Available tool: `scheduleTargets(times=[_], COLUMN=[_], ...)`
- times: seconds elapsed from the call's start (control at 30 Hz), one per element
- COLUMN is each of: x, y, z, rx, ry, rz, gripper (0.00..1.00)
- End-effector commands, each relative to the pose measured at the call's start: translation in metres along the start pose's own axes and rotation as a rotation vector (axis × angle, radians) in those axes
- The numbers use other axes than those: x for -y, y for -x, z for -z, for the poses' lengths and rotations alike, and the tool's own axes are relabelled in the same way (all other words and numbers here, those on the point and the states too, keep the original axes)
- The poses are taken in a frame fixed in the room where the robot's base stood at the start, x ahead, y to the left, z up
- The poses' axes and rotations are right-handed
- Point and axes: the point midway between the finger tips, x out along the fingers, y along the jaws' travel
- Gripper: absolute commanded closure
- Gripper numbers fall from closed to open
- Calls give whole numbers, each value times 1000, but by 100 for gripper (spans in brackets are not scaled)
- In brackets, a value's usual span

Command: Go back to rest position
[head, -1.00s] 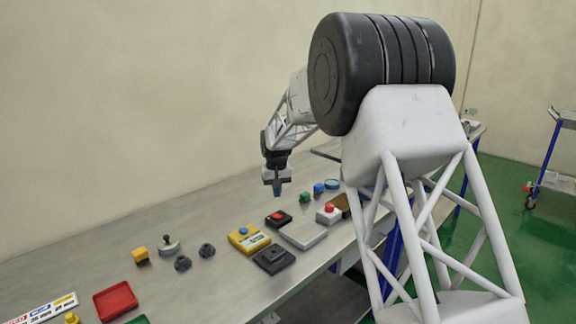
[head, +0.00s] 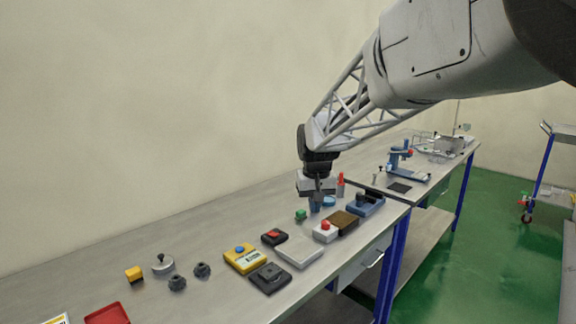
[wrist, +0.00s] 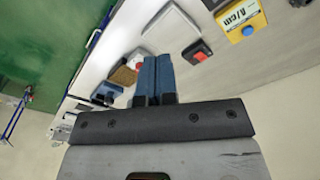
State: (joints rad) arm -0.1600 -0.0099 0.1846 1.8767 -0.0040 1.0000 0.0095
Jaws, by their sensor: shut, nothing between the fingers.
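My gripper (head: 318,205) hangs above the back of the metal workbench (head: 215,215) in the head view, pointing down, near a green-topped button (head: 301,215). In the wrist view the two blue fingers of my gripper (wrist: 155,60) are together with nothing between them. The fingertips appear apart from the objects on the bench, though the exact height is hard to tell.
On the bench are a yellow box (head: 246,259), a black box (head: 270,278), a grey plate (head: 299,249), a red-button box (head: 325,231), dark knobs (head: 177,283) and a red tray (head: 107,314). A second bench (head: 425,170) stands behind right. Bare bench lies left of my gripper.

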Motion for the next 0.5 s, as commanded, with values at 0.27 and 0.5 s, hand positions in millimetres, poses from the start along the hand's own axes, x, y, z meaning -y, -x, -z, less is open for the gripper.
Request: scheduleTargets(times=[0.27, 0.5], x=[-20, -32], y=[26, 38], z=[-71, -133], rx=[-27, -47], ry=[-31, -56], rz=[-4, -8], gripper=[100, 100])
